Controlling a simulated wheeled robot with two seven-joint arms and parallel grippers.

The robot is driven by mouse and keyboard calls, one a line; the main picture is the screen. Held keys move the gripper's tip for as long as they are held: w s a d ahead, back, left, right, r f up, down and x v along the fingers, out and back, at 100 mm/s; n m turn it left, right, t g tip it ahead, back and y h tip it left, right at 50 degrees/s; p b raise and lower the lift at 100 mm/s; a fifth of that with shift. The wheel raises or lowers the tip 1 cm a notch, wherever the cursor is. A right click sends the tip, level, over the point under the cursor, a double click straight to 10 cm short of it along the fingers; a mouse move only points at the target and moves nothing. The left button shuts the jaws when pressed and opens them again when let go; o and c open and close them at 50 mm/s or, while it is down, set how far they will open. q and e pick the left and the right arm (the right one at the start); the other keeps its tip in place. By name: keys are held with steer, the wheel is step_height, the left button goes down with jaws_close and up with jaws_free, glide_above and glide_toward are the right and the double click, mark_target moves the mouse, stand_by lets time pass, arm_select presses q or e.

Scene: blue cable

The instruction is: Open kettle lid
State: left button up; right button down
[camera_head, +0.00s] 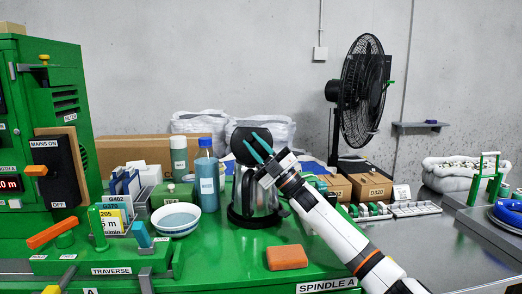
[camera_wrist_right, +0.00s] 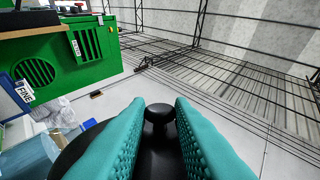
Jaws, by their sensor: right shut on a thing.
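The kettle (camera_head: 257,190) is silver with a black base and stands on the green bench behind the orange block. Its black lid (camera_head: 251,135) shows as a dark disc raised and tilted up above the kettle's top. My right gripper (camera_head: 254,149) reaches in from the lower right, with its teal fingers in front of the lid. In the right wrist view, the teal fingers are on both sides of the lid's black knob (camera_wrist_right: 158,113), and the gripper is shut on it. The fingers hide part of the lid and the kettle's rim. My left gripper is not in view.
A blue bottle (camera_head: 207,176) and a white bowl (camera_head: 176,219) stand left of the kettle. An orange block (camera_head: 287,257) lies in front. Cardboard boxes (camera_head: 370,187) and a black fan (camera_head: 363,90) are behind to the right. Green bench is clear around the block.

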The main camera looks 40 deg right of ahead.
steer(key=shift+a+n+y, duration=0.1)
steer(key=shift+n+y, duration=0.5)
steer(key=shift+y, duration=0.1)
steer(key=c, duration=1.3)
jaws_free()
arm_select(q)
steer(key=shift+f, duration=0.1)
arm_select(e)
steer(key=shift+f, duration=0.1)
